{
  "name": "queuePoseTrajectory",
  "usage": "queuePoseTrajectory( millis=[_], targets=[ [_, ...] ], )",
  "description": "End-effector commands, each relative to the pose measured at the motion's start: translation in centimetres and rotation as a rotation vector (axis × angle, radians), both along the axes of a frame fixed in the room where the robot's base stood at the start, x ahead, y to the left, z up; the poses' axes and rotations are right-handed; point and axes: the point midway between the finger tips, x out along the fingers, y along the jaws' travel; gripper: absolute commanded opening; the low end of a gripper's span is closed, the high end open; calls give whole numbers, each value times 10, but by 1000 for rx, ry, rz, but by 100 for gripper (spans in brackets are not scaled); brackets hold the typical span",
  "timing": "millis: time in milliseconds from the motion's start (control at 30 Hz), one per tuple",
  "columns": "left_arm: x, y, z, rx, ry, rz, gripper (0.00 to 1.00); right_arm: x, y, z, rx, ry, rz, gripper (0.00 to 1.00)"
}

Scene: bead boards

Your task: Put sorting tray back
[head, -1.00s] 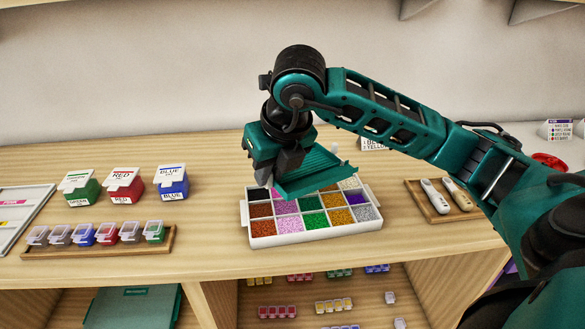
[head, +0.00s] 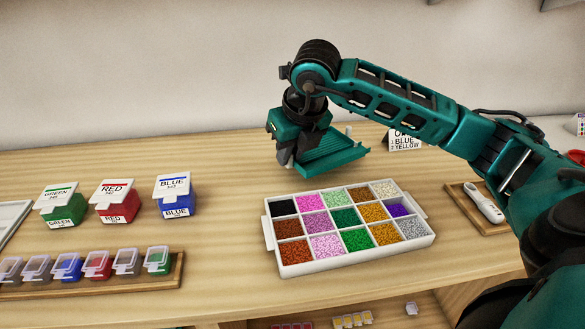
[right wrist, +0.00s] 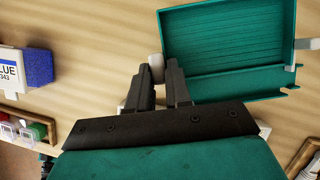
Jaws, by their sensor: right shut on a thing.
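The sorting tray is a flat teal tray (head: 332,152) with raised edges. It hangs in the air behind the white bead box, and it also shows large in the right wrist view (right wrist: 225,45). My right gripper (head: 287,157) is shut on the tray's near left side. In the right wrist view its dark fingertips (right wrist: 162,75) are close together, with a small pale piece between or just beyond them. The exact grip point is partly hidden. My left gripper is not in view.
The white bead box (head: 267,233) with many coloured compartments stands below and in front of the tray. Green (head: 62,207), red (head: 117,205) and blue (head: 176,198) tubs stand left. A wooden rack (head: 175,272) holds small lidded boxes. A labelled card (head: 405,140) stands behind; a wooden tray (head: 462,205) lies right.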

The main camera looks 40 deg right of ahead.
Motion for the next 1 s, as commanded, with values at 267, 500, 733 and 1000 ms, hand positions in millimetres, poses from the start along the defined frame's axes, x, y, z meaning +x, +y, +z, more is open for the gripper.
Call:
queuePoseTrajectory(
  millis=[267, 500, 733, 1000],
  targets=[
    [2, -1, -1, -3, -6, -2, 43, 0, 0, -34, -1, 2, 0, 0],
    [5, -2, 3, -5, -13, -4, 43, 0, 0, -38, -1, -1, 0, 0],
    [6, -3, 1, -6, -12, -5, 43, 0, 0, -42, 0, -1, 0, 23],
    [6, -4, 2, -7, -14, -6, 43, 0, 0, -41, 0, 0, 0, 44]
  ],
)
